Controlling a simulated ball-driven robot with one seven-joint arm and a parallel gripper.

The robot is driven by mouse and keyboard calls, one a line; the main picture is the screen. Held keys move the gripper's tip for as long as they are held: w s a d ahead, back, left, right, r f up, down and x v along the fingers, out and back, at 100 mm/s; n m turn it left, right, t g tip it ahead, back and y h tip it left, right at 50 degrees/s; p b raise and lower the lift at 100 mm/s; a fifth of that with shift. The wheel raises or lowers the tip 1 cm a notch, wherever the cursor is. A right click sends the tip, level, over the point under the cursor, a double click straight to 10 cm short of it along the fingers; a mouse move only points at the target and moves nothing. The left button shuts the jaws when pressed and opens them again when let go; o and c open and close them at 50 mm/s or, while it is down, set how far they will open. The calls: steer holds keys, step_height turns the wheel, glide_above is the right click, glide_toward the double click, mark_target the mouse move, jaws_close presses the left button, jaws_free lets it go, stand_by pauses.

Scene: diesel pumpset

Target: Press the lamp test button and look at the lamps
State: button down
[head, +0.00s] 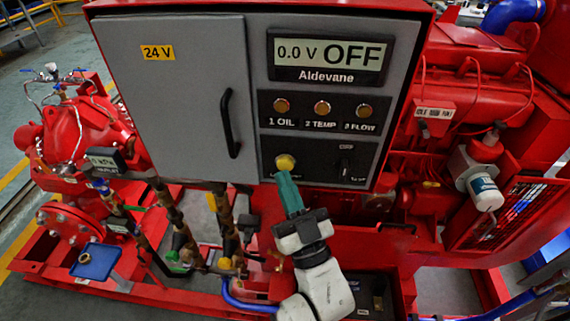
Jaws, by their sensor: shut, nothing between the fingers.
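A red control cabinet with a grey front carries a panel with three lamps: 1 OIL (281,105), 2 TEMP (322,108) and 3 FLOW (364,111). All three look dull amber-brown, not brightly lit. Below them on a dark plate is a yellow round button (285,162). My gripper (287,177) is shut, with green fingers pointing up at the button. The fingertips lie just below the button in the head view; I cannot tell whether they touch it. The display (329,53) above reads 0.0 V OFF, with the name Aldevane below it.
A selector switch (345,164) sits right of the button. The grey cabinet door (180,110) with a black handle (229,122) is shut at left. Pipes and a red pump (75,140) stand lower left; the red engine and a white filter (484,188) are at right.

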steer(key=shift+w+f+b, duration=0.1)
steer(key=shift+w+b, duration=0.05)
steer(key=shift+b, duration=0.15)
steer(key=shift+w, duration=0.25)
steer(key=shift+w+b, duration=0.4)
steer(key=shift+b, duration=0.25)
stand_by(0.6)
stand_by(0.4)
steer(key=shift+s+p, duration=0.4)
steer(key=shift+s, duration=0.45)
